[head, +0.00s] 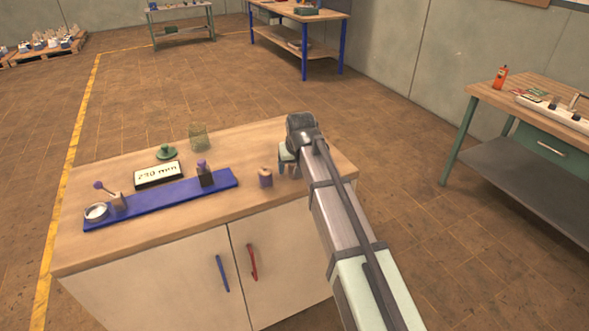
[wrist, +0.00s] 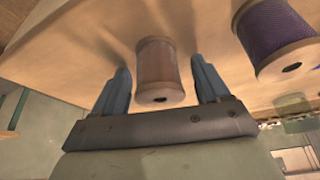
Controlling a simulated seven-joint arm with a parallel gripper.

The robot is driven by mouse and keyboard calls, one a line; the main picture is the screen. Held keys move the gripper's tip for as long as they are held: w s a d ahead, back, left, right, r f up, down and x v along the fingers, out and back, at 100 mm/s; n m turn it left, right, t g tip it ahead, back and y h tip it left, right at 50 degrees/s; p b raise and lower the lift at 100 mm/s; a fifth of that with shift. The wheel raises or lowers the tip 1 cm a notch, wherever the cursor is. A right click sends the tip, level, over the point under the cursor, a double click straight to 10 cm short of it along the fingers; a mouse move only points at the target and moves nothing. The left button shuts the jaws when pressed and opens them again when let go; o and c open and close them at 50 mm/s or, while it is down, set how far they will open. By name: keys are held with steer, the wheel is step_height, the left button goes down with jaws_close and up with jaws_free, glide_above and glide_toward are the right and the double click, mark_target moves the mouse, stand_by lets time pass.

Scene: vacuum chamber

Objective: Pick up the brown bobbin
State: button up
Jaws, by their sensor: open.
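The brown bobbin (wrist: 158,68) has pale wooden flanges and stands on the wooden worktop in the wrist view. My gripper (wrist: 160,66) is open, with one blue finger on each side of it. A gap shows between the bobbin and each finger, so it is not gripped. In the head view my gripper (head: 289,168) is low over the right part of the worktop. I cannot make out the brown bobbin there; the gripper and arm cover that spot. A purple bobbin (wrist: 277,38) stands close by, and in the head view it (head: 265,178) is just left of my gripper.
On the worktop (head: 190,221), a blue rail (head: 160,202) carries knobbed fittings. Behind it are a 290 mm sign (head: 158,175), a green object (head: 166,153) and a mesh cup (head: 200,137). The front right of the worktop is mostly clear.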

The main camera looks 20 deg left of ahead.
steer(key=c, duration=1)
steer(key=shift+c, duration=0.2)
steer(key=shift+r, duration=0.1)
